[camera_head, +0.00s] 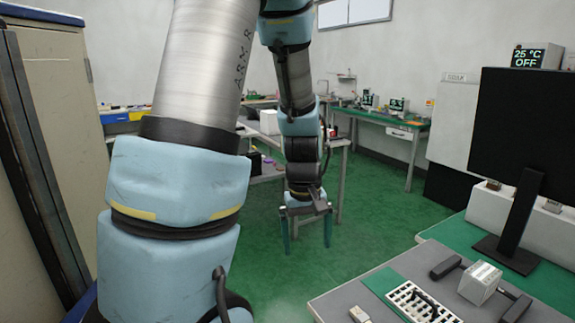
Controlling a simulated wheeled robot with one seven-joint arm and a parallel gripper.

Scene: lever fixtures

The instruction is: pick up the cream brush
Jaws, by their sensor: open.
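My gripper (307,246) hangs in the middle of the view with its two fingers pointing down. They are spread apart with nothing between them, above the green floor and left of the grey table (331,300). A small cream object (359,314) lies on this table near its front left, at the bottom edge of the picture. It is partly cut off, and I cannot tell for certain that it is the cream brush. My gripper is well apart from it.
A tall cabinet (60,110) stands at the left. Green floor (370,220) is clear between the benches.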

